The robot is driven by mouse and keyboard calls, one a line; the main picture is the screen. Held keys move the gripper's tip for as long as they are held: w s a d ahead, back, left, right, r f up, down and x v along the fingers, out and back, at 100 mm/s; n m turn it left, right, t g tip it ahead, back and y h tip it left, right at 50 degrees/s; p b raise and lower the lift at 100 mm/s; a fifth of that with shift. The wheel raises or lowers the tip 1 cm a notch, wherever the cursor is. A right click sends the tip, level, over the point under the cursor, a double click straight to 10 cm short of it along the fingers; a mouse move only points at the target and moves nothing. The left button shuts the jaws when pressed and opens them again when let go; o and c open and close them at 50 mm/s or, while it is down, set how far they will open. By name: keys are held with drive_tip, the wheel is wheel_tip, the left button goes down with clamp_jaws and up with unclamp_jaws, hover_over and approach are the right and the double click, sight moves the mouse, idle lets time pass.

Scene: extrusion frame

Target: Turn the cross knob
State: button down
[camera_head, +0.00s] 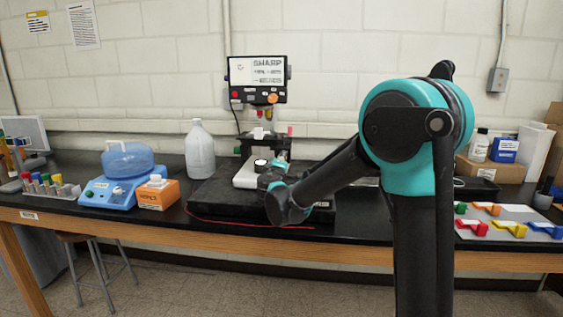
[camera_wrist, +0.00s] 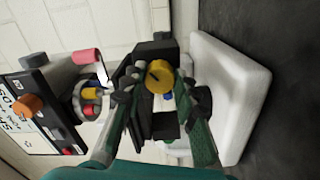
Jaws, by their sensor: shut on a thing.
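A round yellow knob (camera_wrist: 158,76) with a dark mark on its face shows in the wrist view, on the dark upright part of a small instrument (camera_head: 247,174). I cannot make out a cross shape on it. My gripper (camera_wrist: 159,84) has one finger on each side of this knob and is shut on it. The inner contact with the fingers is partly hidden. In the head view my wrist and forearm cover the gripper's tips and part of the instrument.
The instrument stands on a black slab (camera_head: 215,198) on the black bench. A monitor (camera_head: 257,78) hangs behind it. A white jug (camera_head: 199,150), orange box (camera_head: 157,194) and blue device (camera_head: 120,187) stand left. Coloured parts lie on a grey board (camera_head: 540,228) right.

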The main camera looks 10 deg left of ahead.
drive_tip(key=c, duration=1.2)
unclamp_jaws()
drive_tip(key=shift+s, duration=0.1)
drive_tip(key=s, duration=1.2)
drive_tip(key=shift+a, duration=0.2)
